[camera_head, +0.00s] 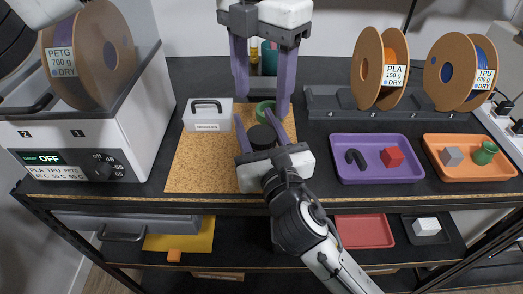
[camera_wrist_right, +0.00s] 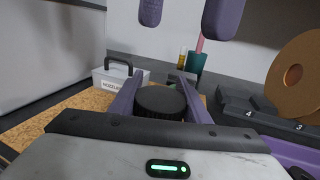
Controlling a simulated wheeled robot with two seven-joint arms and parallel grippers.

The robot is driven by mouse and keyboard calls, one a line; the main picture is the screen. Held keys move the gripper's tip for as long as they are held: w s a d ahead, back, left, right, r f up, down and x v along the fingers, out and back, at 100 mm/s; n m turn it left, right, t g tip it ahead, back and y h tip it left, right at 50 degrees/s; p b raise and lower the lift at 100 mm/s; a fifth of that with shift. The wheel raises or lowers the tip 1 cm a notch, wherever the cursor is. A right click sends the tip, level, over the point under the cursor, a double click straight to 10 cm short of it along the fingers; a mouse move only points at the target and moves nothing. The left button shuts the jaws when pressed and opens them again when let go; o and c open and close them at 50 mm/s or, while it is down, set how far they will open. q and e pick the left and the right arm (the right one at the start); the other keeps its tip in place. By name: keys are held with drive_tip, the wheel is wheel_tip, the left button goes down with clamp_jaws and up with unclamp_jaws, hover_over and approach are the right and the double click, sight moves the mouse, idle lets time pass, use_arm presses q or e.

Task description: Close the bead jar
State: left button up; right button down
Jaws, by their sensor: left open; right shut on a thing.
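A round black lid (camera_head: 262,137) is between the fingers of my right gripper (camera_head: 260,128), which is shut on it. The lid also shows in the right wrist view (camera_wrist_right: 160,101), roughly level. A green round jar (camera_head: 264,110) stands on the cork mat just behind the lid, partly hidden by the lid and fingers; its contents cannot be seen. My left gripper (camera_head: 263,98) is open, fingers pointing down, with its tips to either side of the jar in the head view. The left fingers also show high in the right wrist view (camera_wrist_right: 186,18), apart from the lid.
A grey nozzle box (camera_head: 207,115) stands left of the jar on the cork mat (camera_head: 190,170). A purple tray (camera_head: 376,174) and an orange tray (camera_head: 480,172) lie to the right. A dryer (camera_head: 70,135) stands left, filament spools (camera_head: 367,68) behind right. A teal cup (camera_wrist_right: 195,65) stands behind.

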sight(262, 134)
use_arm(q)
drive_tip(key=n, duration=1.9)
drive_tip(key=shift+n, duration=0.4)
drive_tip(key=n, duration=0.6)
drive_tip(key=shift+f, duration=0.1)
drive_tip(key=shift+f, duration=3.95)
drive_tip(key=shift+c, duration=0.2)
